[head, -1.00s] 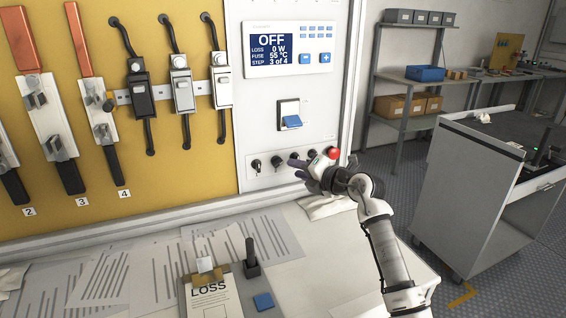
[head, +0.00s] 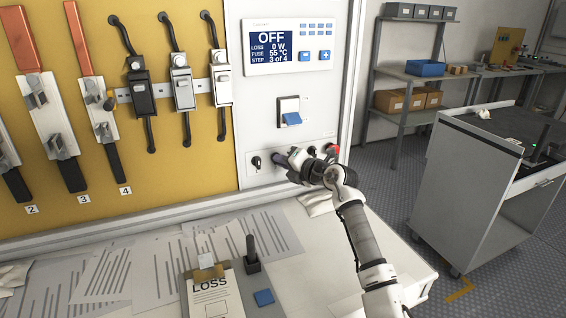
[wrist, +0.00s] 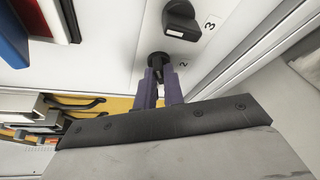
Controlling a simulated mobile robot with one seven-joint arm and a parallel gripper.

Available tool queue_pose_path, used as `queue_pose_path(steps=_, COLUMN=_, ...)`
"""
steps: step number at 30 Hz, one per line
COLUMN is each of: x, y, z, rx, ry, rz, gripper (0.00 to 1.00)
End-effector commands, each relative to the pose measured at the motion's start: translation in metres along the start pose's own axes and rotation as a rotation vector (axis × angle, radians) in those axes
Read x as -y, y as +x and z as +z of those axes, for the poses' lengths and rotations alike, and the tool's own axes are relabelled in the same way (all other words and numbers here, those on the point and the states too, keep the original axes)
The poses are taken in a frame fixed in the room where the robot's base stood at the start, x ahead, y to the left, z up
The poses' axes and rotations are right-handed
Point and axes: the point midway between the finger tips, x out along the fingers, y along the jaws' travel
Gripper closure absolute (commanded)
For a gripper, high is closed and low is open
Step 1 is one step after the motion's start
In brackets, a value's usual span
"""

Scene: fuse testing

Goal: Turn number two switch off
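The number two switch (wrist: 158,58) is a small black rotary knob on the white panel, with a "2" printed beside it in the wrist view. My gripper (wrist: 160,75) has its two purple fingers close together on either side of this knob, and they look closed on its handle. The fingers hide most of the handle, so its angle cannot be read. In the head view my gripper (head: 278,160) is at the panel's lower row of knobs and covers the number two switch. The number three knob (wrist: 181,20) sits beside it, clear of the fingers.
Another black knob (head: 256,162) is left of my gripper. A red button (head: 332,149) is to the right. The display (head: 271,48) reads OFF, 0 W, 55 °C, step 3 of 4. A blue rocker switch (head: 291,118) is above. A clipboard (head: 212,290) lies on the bench below.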

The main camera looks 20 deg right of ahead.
Motion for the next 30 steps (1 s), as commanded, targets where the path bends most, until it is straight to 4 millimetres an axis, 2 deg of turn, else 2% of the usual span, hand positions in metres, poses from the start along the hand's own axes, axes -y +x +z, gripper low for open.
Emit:
queue_pose_path(steps=14, x=-0.0007, y=-0.0002, z=0.0, rx=-0.001, ry=-0.054, rz=-0.024, gripper=1.0)
queue_pose_path(steps=20, x=-0.0023, y=-0.0002, z=0.0, rx=-0.002, ry=-0.173, rz=-0.072, gripper=1.0)
queue_pose_path(steps=30, x=-0.0023, y=0.0007, z=-0.0021, rx=-0.001, ry=-0.465, rz=-0.192, gripper=1.0)
